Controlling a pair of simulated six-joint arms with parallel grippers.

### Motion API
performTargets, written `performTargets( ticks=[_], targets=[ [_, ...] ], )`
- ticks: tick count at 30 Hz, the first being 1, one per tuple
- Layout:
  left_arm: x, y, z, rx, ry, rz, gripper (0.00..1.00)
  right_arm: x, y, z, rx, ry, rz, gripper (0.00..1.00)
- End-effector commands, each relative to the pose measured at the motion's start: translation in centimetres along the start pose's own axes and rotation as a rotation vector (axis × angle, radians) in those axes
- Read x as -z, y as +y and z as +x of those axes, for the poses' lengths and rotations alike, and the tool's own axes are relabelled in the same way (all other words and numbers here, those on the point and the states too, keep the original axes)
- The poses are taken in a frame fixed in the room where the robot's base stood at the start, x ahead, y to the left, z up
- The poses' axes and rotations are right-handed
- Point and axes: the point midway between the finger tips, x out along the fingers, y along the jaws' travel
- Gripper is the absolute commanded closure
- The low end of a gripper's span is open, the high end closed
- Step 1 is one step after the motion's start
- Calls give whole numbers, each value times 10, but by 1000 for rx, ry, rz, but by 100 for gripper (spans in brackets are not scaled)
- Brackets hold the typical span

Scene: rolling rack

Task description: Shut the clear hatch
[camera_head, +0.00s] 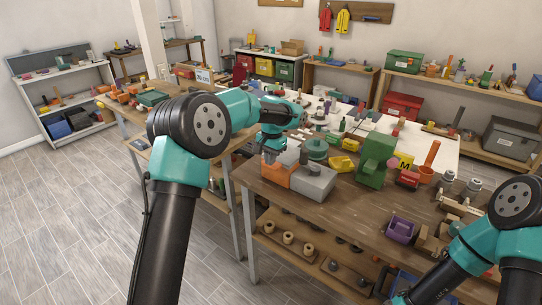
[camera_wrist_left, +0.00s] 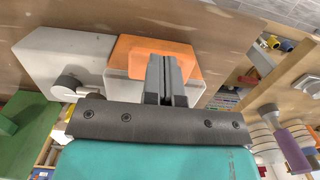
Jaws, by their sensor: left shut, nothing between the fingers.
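An orange block-like housing (camera_head: 279,176) sits on the near left corner of the wooden workbench, touching a grey box (camera_head: 314,184). A pale, see-through-looking panel, apparently the clear hatch (camera_head: 290,157), stands at the orange housing; its exact angle is hard to tell. In the left wrist view the hatch (camera_wrist_left: 124,90) borders the orange housing (camera_wrist_left: 150,52), with the grey box (camera_wrist_left: 65,52) beside it. My left gripper (camera_head: 270,156) is shut and empty, right by the housing; its fingers (camera_wrist_left: 166,72) overlap the hatch area, and contact is unclear. My right gripper is out of view.
Several wooden parts and a purple block (camera_head: 401,229) lie farther right. The workbench's front edge (camera_head: 300,215) is close below the housing.

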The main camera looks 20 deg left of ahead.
Motion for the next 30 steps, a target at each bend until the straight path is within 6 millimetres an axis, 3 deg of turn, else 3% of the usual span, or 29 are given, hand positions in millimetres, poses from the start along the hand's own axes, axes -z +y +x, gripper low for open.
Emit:
performTargets(
  ticks=[11,30],
  targets=[
    [-2,-2,-13,0,2,-4,100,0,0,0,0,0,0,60],
    [-15,-7,-123,-1,2,-12,100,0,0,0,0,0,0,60]
  ],
)
